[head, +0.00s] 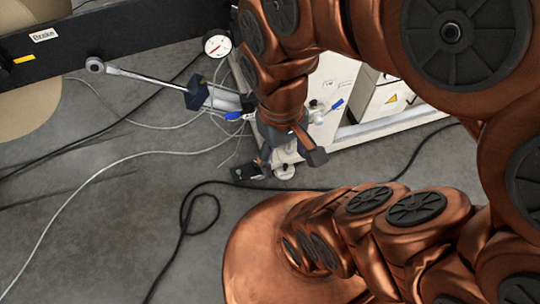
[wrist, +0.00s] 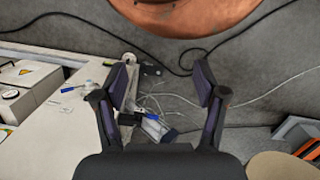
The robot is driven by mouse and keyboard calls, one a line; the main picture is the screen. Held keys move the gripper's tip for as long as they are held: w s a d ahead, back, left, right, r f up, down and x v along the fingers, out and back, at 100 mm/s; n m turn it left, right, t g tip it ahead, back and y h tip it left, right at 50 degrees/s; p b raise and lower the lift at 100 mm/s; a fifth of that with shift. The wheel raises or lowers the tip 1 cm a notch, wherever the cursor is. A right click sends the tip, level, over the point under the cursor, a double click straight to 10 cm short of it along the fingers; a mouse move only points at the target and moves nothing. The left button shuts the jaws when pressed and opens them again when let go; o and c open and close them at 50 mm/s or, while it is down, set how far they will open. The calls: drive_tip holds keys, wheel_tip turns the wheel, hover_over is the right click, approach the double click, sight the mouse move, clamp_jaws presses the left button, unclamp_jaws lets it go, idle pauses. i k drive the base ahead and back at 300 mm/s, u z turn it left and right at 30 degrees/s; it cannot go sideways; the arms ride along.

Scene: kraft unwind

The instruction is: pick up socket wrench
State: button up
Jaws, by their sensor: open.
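I cannot pick out the socket wrench with certainty. A long silver bar with a round ringed end (head: 140,77) shows at the upper left of the head view. Its other end meets a dark blue block (head: 197,93), so it may be a cylinder rod rather than the wrench. The block also shows in the wrist view (wrist: 167,134), beyond my fingers. My gripper (head: 290,158) points down beside the white cabinet, right of that bar. In the wrist view my gripper (wrist: 163,86) has its fingers apart, with nothing between them.
A white cabinet (head: 385,125) stands to the right. A round gauge (head: 217,43) and blue-handled valves (head: 235,115) are near my gripper. A black beam (head: 100,35) crosses the upper left. Cables (head: 190,205) run over the grey floor, which is otherwise open at lower left.

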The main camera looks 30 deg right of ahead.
sight(289, 150)
drive_tip(key=z, duration=0.5)
drive_tip(key=k, duration=1.25)
drive_tip(key=u, duration=0.5)
